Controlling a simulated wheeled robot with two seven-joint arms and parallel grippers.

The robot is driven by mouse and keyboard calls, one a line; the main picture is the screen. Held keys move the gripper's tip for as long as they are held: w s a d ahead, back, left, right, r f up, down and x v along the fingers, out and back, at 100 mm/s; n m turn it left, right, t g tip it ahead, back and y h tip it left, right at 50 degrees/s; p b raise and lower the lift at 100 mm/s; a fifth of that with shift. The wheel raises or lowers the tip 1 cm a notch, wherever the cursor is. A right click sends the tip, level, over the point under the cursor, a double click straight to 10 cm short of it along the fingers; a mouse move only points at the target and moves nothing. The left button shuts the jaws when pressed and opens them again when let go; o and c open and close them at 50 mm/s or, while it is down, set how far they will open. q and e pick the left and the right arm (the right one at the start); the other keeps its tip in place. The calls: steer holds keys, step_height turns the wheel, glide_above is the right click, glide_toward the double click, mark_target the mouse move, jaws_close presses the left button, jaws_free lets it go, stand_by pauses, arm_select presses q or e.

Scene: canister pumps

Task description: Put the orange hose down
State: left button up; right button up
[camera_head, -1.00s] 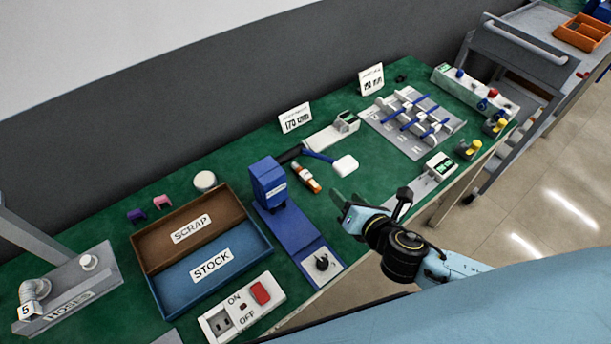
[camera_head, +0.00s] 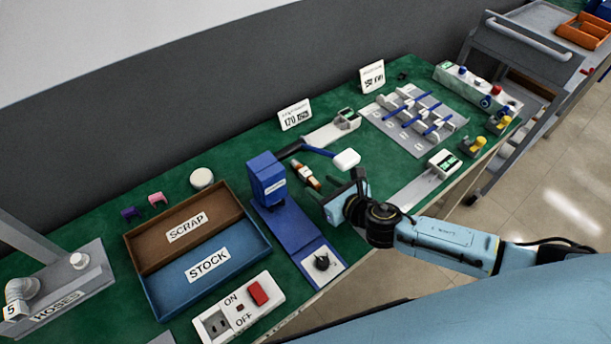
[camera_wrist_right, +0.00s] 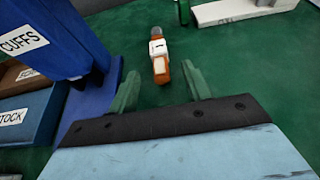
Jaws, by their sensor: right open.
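The orange hose (camera_head: 306,175), a short piece with a white band and a dark end, lies on the green table top between the blue press-like stand and the white-headed mallet. It also shows in the right wrist view (camera_wrist_right: 159,58), just beyond my fingertips. My right gripper (camera_head: 338,186) is open and empty, on the near side of the hose. My left gripper is not in view.
The blue stand (camera_head: 285,215) is close on the left of my right gripper. A mallet (camera_head: 345,159) lies behind the hose. The SCRAP and STOCK tray (camera_head: 262,247) and a switch box (camera_head: 238,309) are further left. A grey rack (camera_head: 418,145) with blue rods is at right.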

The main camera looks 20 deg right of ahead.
mark_target(314, 181)
steer(key=b+x, duration=0.2)
steer(key=x, duration=0.2)
steer(key=shift+w+a+f, duration=0.1)
steer(key=shift+w+f, duration=0.1)
steer(key=shift+r, duration=0.1)
steer(key=shift+c, duration=0.4)
jaws_close()
